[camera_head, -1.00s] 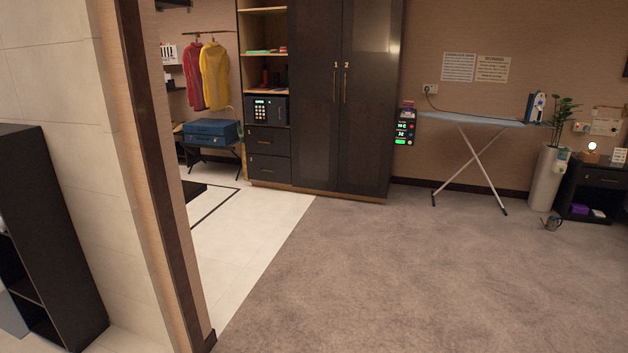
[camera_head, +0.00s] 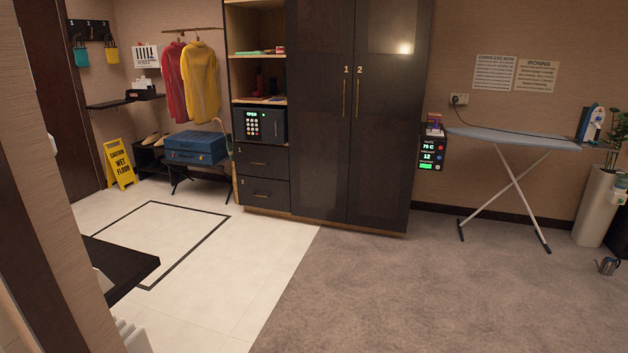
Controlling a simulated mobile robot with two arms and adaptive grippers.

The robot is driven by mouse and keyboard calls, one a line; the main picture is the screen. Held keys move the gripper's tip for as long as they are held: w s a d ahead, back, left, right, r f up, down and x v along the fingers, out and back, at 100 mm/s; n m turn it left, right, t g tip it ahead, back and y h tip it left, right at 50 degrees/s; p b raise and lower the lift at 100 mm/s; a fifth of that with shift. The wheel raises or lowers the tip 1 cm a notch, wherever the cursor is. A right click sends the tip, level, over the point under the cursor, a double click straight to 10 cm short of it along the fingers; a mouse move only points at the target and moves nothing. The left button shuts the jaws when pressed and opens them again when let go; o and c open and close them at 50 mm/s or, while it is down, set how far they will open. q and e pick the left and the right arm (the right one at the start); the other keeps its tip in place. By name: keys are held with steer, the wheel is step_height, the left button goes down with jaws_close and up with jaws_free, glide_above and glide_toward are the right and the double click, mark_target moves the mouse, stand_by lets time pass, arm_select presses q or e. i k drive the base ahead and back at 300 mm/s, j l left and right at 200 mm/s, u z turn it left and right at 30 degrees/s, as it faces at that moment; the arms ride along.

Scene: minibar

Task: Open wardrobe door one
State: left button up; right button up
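The dark wardrobe stands against the back wall, a little right of the picture's middle. Its door one (camera_head: 318,150), marked "1", is the left of two tall doors and is closed. A vertical brass handle (camera_head: 344,99) sits near its right edge. Door two (camera_head: 383,150), marked "2", is also closed, with its own brass handle (camera_head: 357,98) near its left edge. Neither of my grippers shows in the view.
A safe (camera_head: 259,125) and drawers stand left of door one. A blue suitcase (camera_head: 196,147) and a yellow wet-floor sign (camera_head: 120,163) are further left. A dark counter (camera_head: 125,266) juts in at lower left. An ironing board (camera_head: 520,137) stands right. The carpet ahead is clear.

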mark_target(320, 34)
steer(key=i, duration=2)
